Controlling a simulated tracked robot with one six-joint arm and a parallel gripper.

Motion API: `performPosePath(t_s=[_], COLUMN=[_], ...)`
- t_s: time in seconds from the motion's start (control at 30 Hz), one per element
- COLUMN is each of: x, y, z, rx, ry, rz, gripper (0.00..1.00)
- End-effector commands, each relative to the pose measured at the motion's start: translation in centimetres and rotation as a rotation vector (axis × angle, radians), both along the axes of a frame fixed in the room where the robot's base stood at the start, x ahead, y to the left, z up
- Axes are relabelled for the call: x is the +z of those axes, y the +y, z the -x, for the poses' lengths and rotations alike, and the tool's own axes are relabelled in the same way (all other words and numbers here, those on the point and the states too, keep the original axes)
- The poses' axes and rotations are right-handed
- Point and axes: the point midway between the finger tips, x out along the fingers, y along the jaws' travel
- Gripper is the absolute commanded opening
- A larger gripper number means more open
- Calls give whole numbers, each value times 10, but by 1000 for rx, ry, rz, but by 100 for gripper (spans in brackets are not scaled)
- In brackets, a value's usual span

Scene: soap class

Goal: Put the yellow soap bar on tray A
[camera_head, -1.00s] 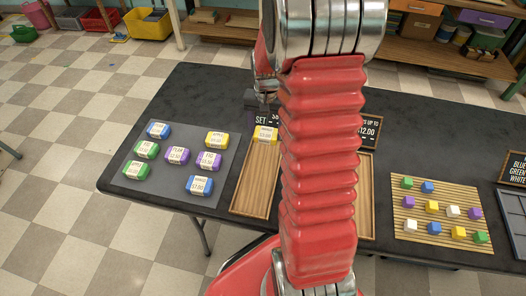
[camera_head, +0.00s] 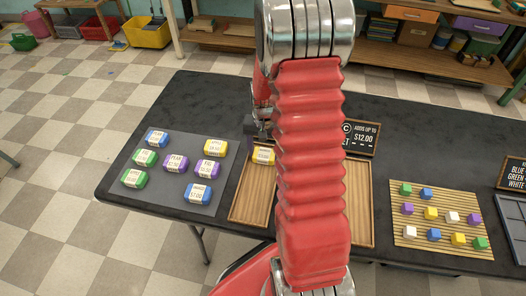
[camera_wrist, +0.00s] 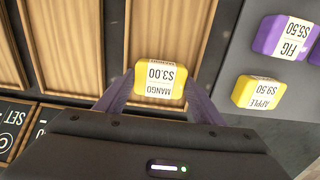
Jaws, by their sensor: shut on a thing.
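The yellow soap bar (camera_wrist: 160,80), labelled MANGO $3.00, sits between the fingers of my gripper (camera_wrist: 157,92) in the wrist view. My gripper is shut on it. In the head view the yellow bar (camera_head: 263,156) is at the far end of the leftmost wooden tray (camera_head: 250,197); I cannot tell whether it rests on the tray or hangs just above. The wrist view shows this tray (camera_wrist: 188,28) beneath and beyond the bar. No letter A is readable, as my arm hides the sign area behind this tray.
Another yellow bar (camera_head: 215,146), labelled APPLE, lies on the grey mat (camera_head: 165,195) among blue, green and purple bars. A further tray (camera_head: 361,205) stands right, before a sign with C (camera_head: 361,137). A slatted mat (camera_head: 405,233) holds small cubes. My arm hides the middle.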

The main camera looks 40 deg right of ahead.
Motion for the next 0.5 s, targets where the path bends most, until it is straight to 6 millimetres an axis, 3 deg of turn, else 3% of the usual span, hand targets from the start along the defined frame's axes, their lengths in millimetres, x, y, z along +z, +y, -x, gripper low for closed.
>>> performPosePath(t_s=[0.33,0.37,0.5], x=[-2,-2,-2], y=[0,0,-1], z=[0,0,0], rx=[-1,-1,-1], ry=[0,-1,-1], rz=[0,1,1], gripper=[37,64,74])
